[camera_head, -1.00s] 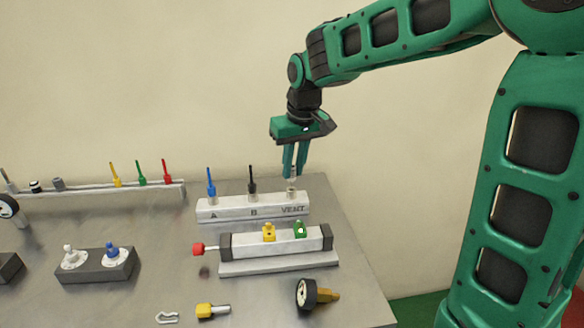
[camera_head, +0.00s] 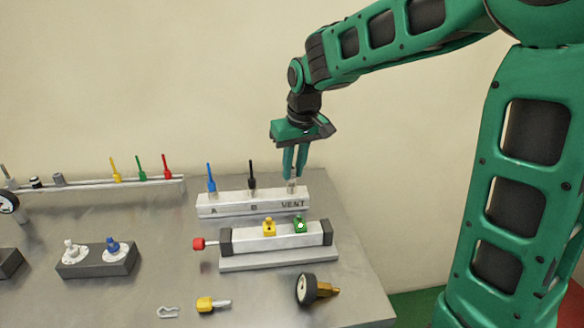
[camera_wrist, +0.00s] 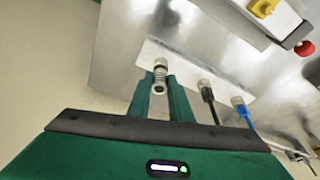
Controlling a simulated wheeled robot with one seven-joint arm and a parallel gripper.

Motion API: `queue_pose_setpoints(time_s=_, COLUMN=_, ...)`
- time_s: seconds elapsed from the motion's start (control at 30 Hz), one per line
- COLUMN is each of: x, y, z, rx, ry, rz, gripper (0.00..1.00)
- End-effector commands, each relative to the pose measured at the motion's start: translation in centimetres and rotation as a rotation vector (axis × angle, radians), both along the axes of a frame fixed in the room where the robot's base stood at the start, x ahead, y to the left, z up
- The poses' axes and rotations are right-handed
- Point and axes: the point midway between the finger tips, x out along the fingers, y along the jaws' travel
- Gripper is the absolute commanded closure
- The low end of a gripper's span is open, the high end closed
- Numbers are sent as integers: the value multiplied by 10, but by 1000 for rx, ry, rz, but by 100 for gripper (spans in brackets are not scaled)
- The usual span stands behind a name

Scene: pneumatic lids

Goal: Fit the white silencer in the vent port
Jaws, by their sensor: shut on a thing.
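The white silencer, a small pale ridged piece (camera_wrist: 160,77), is between the fingertips of my gripper (camera_wrist: 160,92) in the wrist view. In the head view my gripper (camera_head: 295,172) points down over the vent port (camera_head: 292,188), at the right end of the pale block marked A, B and VENT (camera_head: 235,208). The fingers are shut on the silencer, which is upright and in line with the port. The fingers partly hide it, and I cannot tell how deep its lower end sits in the port.
A blue plug (camera_head: 211,180) and a black plug (camera_head: 252,178) stand in ports A and B. In front is a cylinder (camera_head: 280,241) with yellow and green fittings. A gauge (camera_head: 306,289), a yellow fitting (camera_head: 207,304) and a clip (camera_head: 168,312) lie nearer.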

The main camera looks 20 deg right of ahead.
Motion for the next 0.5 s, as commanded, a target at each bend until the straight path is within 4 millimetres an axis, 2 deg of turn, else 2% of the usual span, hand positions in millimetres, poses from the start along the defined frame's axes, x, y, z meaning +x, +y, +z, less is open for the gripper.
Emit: queue_pose_setpoints(time_s=0.5, x=0, y=0, z=-10, rx=0, ry=1, rz=0, gripper=100)
